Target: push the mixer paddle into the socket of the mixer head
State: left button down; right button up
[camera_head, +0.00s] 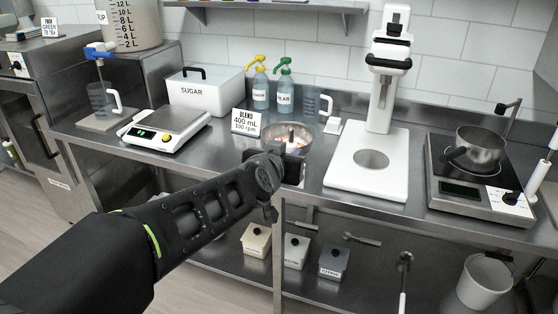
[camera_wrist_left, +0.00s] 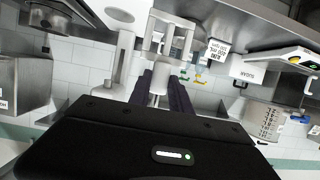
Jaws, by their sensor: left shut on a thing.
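The mixer paddle is a pale open frame on a short shaft (camera_wrist_left: 157,42) in the left wrist view. My left gripper (camera_wrist_left: 163,92) is shut on its shaft, with dark purple fingers on either side. In the head view the left gripper (camera_head: 290,168) is at the counter's front edge, before a metal bowl; the paddle is mostly hidden there. The white mixer head (camera_head: 390,50) with black fittings tops a stand to the right, well apart from the gripper. Its socket underneath cannot be made out. The right gripper is not in view.
The mixer's white base (camera_head: 365,180) has a round recess. A pot (camera_head: 478,150) on a hot plate stands right. A metal bowl (camera_head: 304,131), a sign (camera_head: 246,122), a scale (camera_head: 165,128) and a sugar box (camera_head: 205,95) stand left. A shelf (camera_head: 270,5) crosses above.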

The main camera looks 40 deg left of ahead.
pick_arm(q)
jog(key=w+d+f+m+h+b, duration=0.2)
jog(key=w+d+f, duration=0.2)
jog(key=d+f, duration=0.6)
jog(key=w+d+f+m+t+h+b, duration=0.1)
jog(key=w+d+f+m+h, duration=0.1)
jog(key=d+f, duration=0.8)
notch_tip(320, 180, down, 2)
jog(key=shift+w+f+h+b, duration=0.15)
jog(key=shift+w+h+b, duration=0.35)
jog(key=shift+w, duration=0.6)
jog(key=shift+d, duration=0.1)
